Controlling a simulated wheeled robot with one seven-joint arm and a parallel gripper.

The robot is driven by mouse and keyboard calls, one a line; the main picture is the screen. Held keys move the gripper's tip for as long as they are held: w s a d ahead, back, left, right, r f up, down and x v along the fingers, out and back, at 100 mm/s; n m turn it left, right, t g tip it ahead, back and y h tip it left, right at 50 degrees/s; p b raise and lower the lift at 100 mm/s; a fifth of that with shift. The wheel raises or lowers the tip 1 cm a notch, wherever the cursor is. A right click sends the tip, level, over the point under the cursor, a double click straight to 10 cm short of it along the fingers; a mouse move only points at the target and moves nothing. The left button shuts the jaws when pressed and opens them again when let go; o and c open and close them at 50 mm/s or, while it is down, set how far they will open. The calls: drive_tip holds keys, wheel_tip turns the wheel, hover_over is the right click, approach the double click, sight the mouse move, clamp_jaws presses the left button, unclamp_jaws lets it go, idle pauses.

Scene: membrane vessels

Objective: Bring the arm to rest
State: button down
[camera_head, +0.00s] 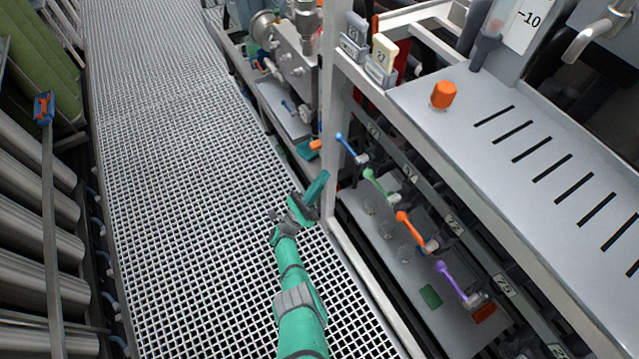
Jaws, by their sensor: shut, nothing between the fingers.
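My arm, green with grey joints, reaches up from the bottom of the head view over the grated walkway (180,150). My gripper (318,188) is at its far end, beside the white frame post of the rack on the right. It looks small and is seen from above and behind, so its fingertips are hard to make out. It is shut, and I see nothing held in it. It appears apart from the levers to its right.
Valve levers in blue (345,146), green (374,184), orange (410,229) and purple (451,280) stick out along the right rack. An orange knob (443,95) stands on the slotted grey panel (540,150). Pipes line the left. The walkway ahead is clear.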

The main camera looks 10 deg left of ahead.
drive_tip(key=shift+v, duration=0.8)
drive_tip(key=s+d+f+n+y, duration=0.1)
drive_tip(key=s+f+n+y, duration=0.25)
drive_tip(key=s+n, duration=0.25)
drive_tip(key=s+d+f+n+t+y, duration=0.1)
drive_tip(key=s+f+n+y, duration=0.1)
drive_tip(key=s+n+y, duration=0.35)
drive_tip(key=s+d+f+n+y, duration=0.1)
drive_tip(key=s+f+n+y, duration=0.25)
drive_tip(key=s+n, duration=0.35)
drive_tip(key=s+d+r+n+g+y, duration=0.2)
drive_tip(key=s+d+r+n+g, duration=0.1)
drive_tip(key=s+r+n, duration=0.7)
drive_tip(key=s+d+r+n+g+y, duration=0.2)
drive_tip(key=s+d+r+n+g, duration=0.1)
drive_tip(key=s+r+n, duration=0.7)
drive_tip(key=s+n, duration=0.1)
drive_tip(key=s, duration=0.2)
drive_tip(key=shift+d+g, duration=0.3)
drive_tip(key=shift+d, duration=0.05)
